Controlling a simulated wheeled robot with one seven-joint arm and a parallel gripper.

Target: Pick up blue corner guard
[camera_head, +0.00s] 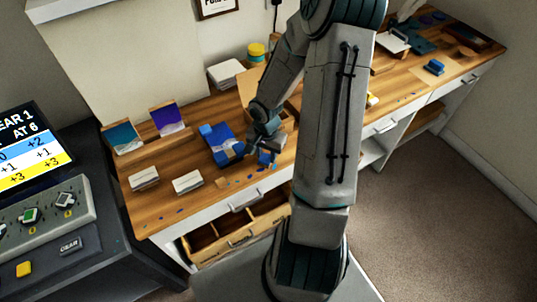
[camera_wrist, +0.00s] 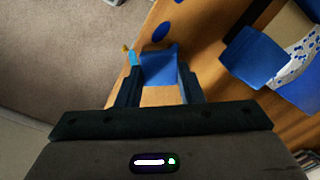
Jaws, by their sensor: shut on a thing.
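My gripper (camera_head: 262,147) is low over the front part of the wooden worktop. In the wrist view my gripper (camera_wrist: 158,80) has its fingers on both sides of a blue piece, which I take to be the blue corner guard (camera_wrist: 159,64). The fingers are shut on it. In the head view the blue corner guard (camera_head: 267,158) shows just below the fingers, partly hidden by them. I cannot tell whether it touches the worktop.
A larger blue and white object (camera_head: 222,146) lies left of my gripper; its blue part (camera_wrist: 254,56) is close on the right in the wrist view. Small blue bits lie along the worktop (camera_head: 150,212) edge. A drawer (camera_head: 235,235) stands open below.

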